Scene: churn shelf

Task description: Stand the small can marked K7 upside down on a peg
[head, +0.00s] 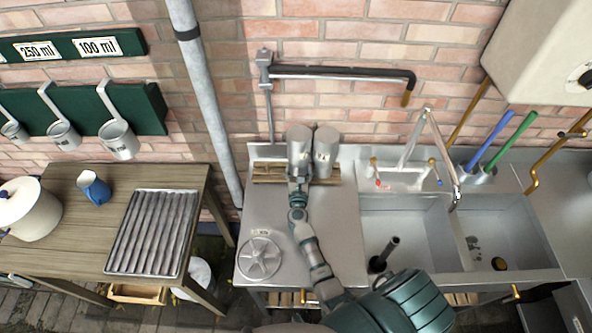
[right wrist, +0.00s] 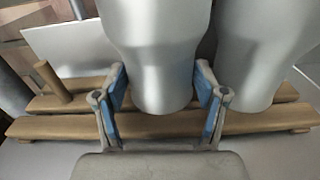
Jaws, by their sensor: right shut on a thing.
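Two grey metal cans stand side by side at the wooden peg rack (head: 262,173) against the brick wall. My right gripper (head: 298,180) is shut on the left can (head: 299,147). In the right wrist view its blue pads (right wrist: 163,100) lie on both sides of that can's narrow lower part (right wrist: 163,85), so it looks upside down. The right can (head: 325,152) stands close beside it, narrow end down too (right wrist: 250,75). Both carry small marks too small to read, so I cannot tell which is K7. Whether a peg is inside the held can is hidden. My left gripper is out of view.
A bare peg (right wrist: 52,80) stands left of the held can. A round metal lid (head: 259,258) lies on the steel counter. A double sink (head: 405,225) is to the right. A wooden table (head: 60,255) with pot and jug is left.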

